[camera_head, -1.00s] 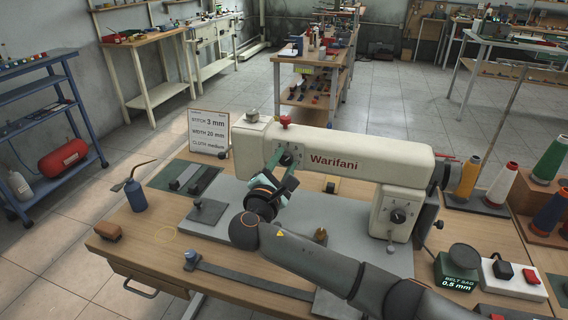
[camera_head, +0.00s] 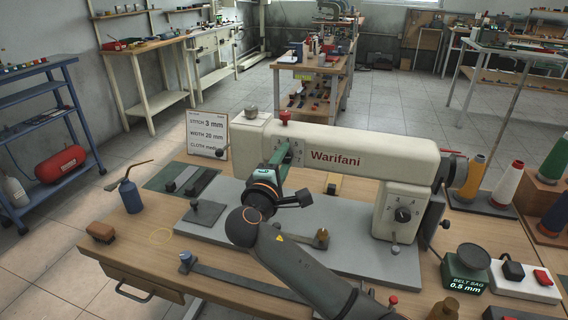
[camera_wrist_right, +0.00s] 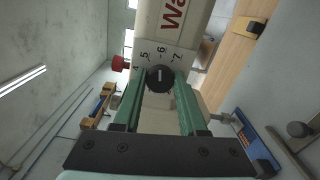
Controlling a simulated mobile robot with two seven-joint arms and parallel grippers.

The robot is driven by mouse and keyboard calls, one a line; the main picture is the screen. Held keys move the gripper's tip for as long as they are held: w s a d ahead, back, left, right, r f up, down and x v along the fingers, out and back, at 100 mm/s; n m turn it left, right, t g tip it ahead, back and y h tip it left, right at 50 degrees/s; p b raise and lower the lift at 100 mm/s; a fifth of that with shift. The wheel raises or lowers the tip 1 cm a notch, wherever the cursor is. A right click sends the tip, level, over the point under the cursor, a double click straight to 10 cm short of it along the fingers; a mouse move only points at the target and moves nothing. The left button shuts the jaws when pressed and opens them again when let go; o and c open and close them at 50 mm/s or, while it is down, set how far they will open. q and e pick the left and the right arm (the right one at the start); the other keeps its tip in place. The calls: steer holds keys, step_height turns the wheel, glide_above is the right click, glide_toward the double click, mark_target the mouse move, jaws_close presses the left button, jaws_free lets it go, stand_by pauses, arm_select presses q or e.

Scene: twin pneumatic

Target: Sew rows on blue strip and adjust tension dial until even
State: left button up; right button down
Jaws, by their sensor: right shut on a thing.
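The cream sewing machine (camera_head: 335,158) marked Warifani stands on a grey plate on the wooden bench. My right gripper (camera_head: 284,158) is at the left end of its arm. In the right wrist view, the green fingers of my right gripper (camera_wrist_right: 160,84) are shut on the black tension dial (camera_wrist_right: 160,78), one on each side. The dial's pale mark appears to point about toward the 6, with 5 and 7 to either side. In the head view my gripper and wrist largely cover the dial and needle area. I cannot make out the blue strip. My left gripper is out of view.
A sign (camera_head: 207,134) reads stitch 3 mm, width 20 mm, cloth medium. A larger dial (camera_head: 403,214) is on the machine's right column. A blue oil can (camera_head: 131,196) stands at left, thread cones (camera_head: 507,184) at right. A display (camera_head: 468,284) reads belt sag 0.5 mm.

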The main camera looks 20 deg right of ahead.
steer(key=shift+a, duration=0.1)
stand_by(0.4)
steer(key=c, duration=0.9)
jaws_free()
steer(key=o, duration=0.5)
steer(key=shift+c, duration=0.2)
